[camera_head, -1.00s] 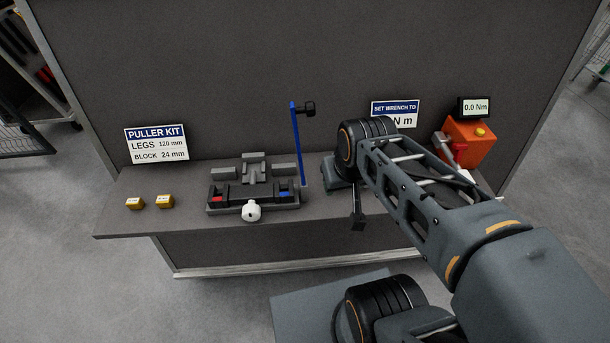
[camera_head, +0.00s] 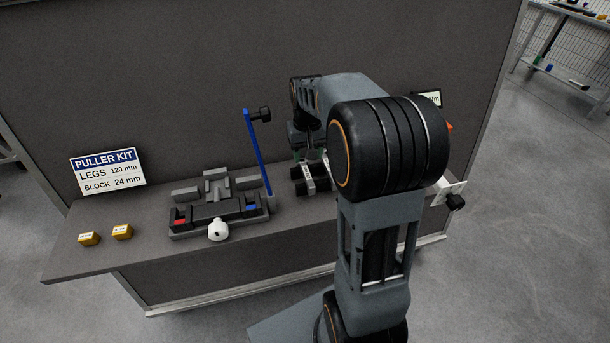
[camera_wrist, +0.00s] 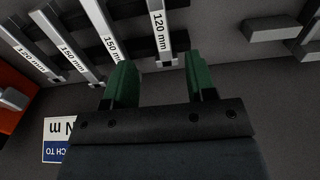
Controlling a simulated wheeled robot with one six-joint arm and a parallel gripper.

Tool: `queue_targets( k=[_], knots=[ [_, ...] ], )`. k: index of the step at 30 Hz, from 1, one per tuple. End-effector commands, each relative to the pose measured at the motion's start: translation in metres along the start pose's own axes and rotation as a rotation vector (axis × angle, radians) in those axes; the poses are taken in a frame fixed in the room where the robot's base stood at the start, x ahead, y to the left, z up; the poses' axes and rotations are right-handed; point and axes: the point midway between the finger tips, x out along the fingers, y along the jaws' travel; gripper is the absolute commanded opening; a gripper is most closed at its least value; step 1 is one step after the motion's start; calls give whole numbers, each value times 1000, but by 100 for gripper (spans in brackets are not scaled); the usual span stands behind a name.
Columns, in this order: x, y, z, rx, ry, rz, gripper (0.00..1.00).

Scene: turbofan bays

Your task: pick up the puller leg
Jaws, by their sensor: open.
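In the wrist view, several light-metal puller legs lie side by side across a dark rack (camera_wrist: 138,42). The leg nearest my jaws is a 120 mm leg (camera_wrist: 159,30). To its left are a 150 mm leg (camera_wrist: 106,35), another 150 mm leg (camera_wrist: 66,46) and a second 120 mm leg (camera_wrist: 28,48). My gripper (camera_wrist: 160,72) is open and empty, its green fingers either side of the near end of that first 120 mm leg. Whether they touch it I cannot tell. In the head view, part of the legs (camera_head: 308,178) shows below my gripper; my arm hides the rest.
A dark fixture (camera_head: 217,212) with red and blue marks and a white knob (camera_head: 218,230) stands left of the legs. A blue upright bar (camera_head: 257,150) rises between them. Two yellow blocks (camera_head: 122,232) and the PULLER KIT sign (camera_head: 107,172) are further left.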

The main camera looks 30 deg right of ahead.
Motion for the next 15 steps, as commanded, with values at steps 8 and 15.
queue_targets(
  k=[8,15],
  knots=[
    [30,0,0,0,0,0,51],
    [49,-1,-1,0,-3,0,51]
  ],
)
